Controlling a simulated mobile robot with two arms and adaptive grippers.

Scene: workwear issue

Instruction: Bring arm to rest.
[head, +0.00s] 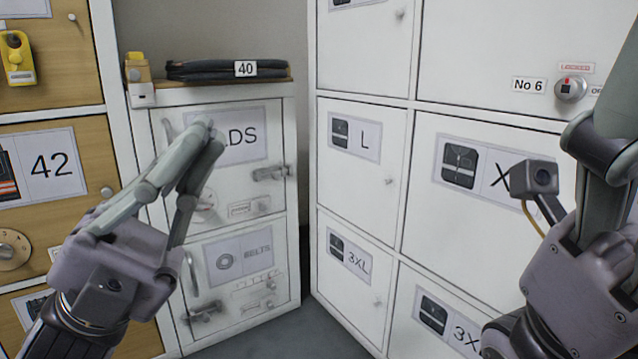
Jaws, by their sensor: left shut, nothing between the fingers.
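My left gripper (206,132) is raised in front of the white cabinet with the "BELTS" label, fingers pointing up. Its fingers lie together and hold nothing. They cover part of a label ending in "DS" on the upper door (266,191). My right gripper (600,150) is at the right edge in front of the white lockers, partly cut off by the frame. I cannot tell whether its fingers are open or shut.
Folded dark workwear (205,70) tagged 40 lies on the cabinet's wooden top (180,92), beside a yellow device (138,68). Wooden lockers (75,100) stand on the left, white lockers (360,200) on the right. Grey floor (300,338) shows between them.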

